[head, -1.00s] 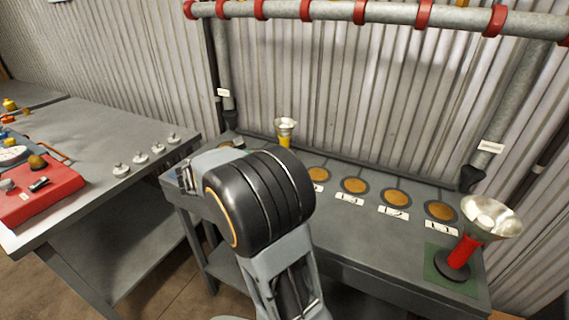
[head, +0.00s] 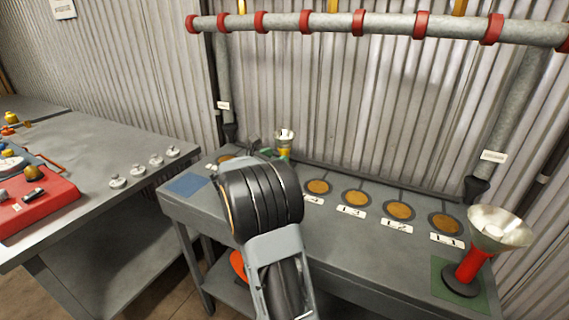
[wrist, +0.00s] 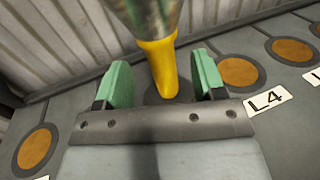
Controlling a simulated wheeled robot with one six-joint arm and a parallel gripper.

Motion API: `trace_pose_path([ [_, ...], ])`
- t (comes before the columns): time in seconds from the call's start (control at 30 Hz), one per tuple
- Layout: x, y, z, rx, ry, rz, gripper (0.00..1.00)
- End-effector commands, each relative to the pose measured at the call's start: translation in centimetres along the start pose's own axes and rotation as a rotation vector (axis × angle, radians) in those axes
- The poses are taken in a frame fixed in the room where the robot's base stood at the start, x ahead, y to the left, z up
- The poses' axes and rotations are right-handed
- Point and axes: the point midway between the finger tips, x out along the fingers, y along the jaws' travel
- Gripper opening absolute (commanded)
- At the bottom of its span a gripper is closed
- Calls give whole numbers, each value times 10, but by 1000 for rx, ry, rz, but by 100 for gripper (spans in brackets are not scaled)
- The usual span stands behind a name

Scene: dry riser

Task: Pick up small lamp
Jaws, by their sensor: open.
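The small lamp (head: 285,139) has a yellow handle and a silvery cone head. It stands upright at the back of the grey bench, near the wall. In the wrist view the small lamp (wrist: 162,68) shows its yellow handle between the green pads of my gripper (wrist: 157,83), with its head cut off by the top edge. My gripper (head: 266,154) is open, with a pad on each side of the handle and visible gaps to both pads. In the head view my arm partly hides the gripper.
A larger red lamp (head: 470,262) stands on a green mat at the bench's right end. Several orange discs with labels, such as the L4 label (wrist: 268,99), line the bench. A blue mat (head: 187,184) lies clear at the left. A pipe frame (head: 380,24) rises behind.

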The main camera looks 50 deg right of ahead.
Motion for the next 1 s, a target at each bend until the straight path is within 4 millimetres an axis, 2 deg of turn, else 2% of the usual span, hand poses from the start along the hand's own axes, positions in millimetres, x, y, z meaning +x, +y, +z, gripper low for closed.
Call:
trace_pose_path([
  [0.1,18,0,-1,0,-1,-4,63],
  [0.3,39,1,-1,0,0,-1,63],
  [0.63,44,1,0,-1,0,0,63],
  [1.0,44,1,0,0,0,0,28],
])
